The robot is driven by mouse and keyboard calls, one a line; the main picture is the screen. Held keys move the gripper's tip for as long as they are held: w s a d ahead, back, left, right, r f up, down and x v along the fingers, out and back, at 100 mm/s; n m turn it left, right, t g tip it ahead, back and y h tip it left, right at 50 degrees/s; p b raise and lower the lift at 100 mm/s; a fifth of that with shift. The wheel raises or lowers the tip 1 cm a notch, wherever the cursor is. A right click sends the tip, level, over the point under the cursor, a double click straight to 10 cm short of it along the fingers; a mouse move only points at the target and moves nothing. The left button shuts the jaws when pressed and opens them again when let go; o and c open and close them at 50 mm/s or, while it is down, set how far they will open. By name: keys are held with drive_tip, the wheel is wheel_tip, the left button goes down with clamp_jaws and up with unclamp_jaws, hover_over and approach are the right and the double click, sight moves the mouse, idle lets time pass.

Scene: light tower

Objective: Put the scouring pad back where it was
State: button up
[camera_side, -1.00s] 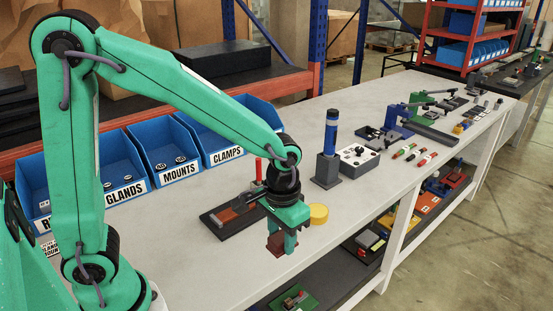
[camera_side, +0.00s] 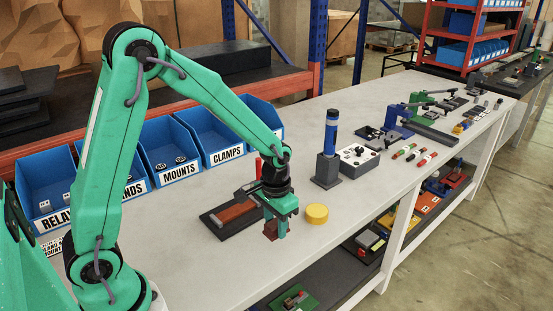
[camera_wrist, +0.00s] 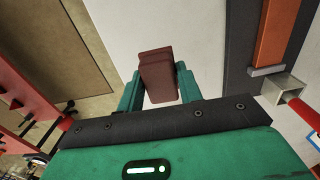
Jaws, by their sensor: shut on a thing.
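The scouring pad (camera_side: 270,231) is a small dark red-brown block. My gripper (camera_side: 276,230) is shut on it and holds it above the white bench, near the front edge. In the wrist view the pad (camera_wrist: 157,76) sits between the two green fingers of my gripper (camera_wrist: 160,88). I cannot tell its exact height over the bench. The place where the pad was before does not show clearly.
A dark tray with an orange-brown strip (camera_side: 236,216) lies just behind and left of my gripper, with a red upright part beside it. A yellow round piece (camera_side: 317,214) is to the right. A dark post with a blue cylinder (camera_side: 329,150) and a grey control box (camera_side: 357,161) stand farther back. Blue bins (camera_side: 210,140) line the back.

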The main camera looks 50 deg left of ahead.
sight(275, 243)
drive_tip(key=shift+w+a+f, duration=0.3)
drive_tip(key=shift+a, duration=0.15)
drive_tip(key=shift+f, duration=2)
drive_tip(key=shift+f, duration=0.15)
drive_tip(key=o, duration=1.1)
wheel_tip(275, 243, up, 12)
drive_tip(key=shift+f, duration=0.25)
drive_tip(key=shift+r, duration=0.4)
drive_tip(key=shift+s+r, duration=0.1)
